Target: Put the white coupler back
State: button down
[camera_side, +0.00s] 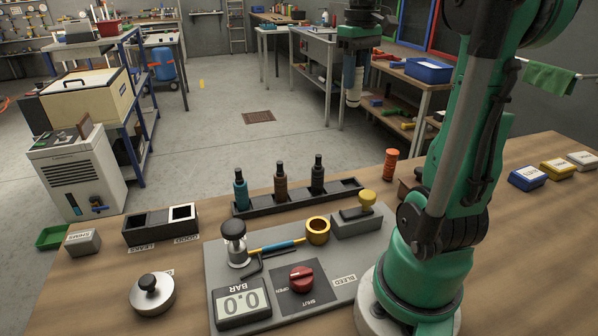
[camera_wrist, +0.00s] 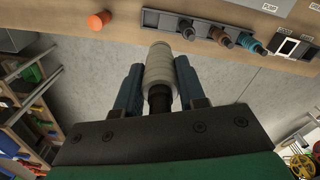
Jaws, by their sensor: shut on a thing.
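My gripper (camera_side: 350,92) is shut on the white coupler (camera_side: 354,98), high up beyond the far edge of the bench. In the wrist view the white coupler (camera_wrist: 160,66) sits between the two dark blue fingers, its pale ribbed body pointing away from my gripper. A long black rack (camera_side: 297,197) stands on the bench, well below and left of my gripper. It holds three upright bottle-shaped pieces, teal (camera_side: 241,190), brown (camera_side: 280,182) and black (camera_side: 317,176). The rack's right end (camera_side: 349,187) has no piece standing in it. The rack also shows in the wrist view (camera_wrist: 152,18).
An orange ribbed piece (camera_side: 390,166) stands right of the rack. A grey panel (camera_side: 330,268) with a gauge, red knob and brass ring lies in front. A black two-bin box (camera_side: 160,226) is at left. Labelled blocks (camera_side: 556,168) lie at right.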

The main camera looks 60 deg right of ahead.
jog(key=shift+s+d+f, duration=0.15)
jog(key=shift+d+f, duration=0.2)
jog(key=shift+f, duration=3.05)
jog(key=shift+s+d+f, duration=0.1)
jog(key=shift+d+f, duration=0.2)
jog(key=shift+f, duration=3.15)
jog(key=shift+s+d+f, duration=0.15)
jog(key=shift+d+f, duration=0.2)
jog(key=shift+f, duration=3.05)
jog(key=c, duration=0.5)
grip_release()
jog(key=shift+f, duration=0.15)
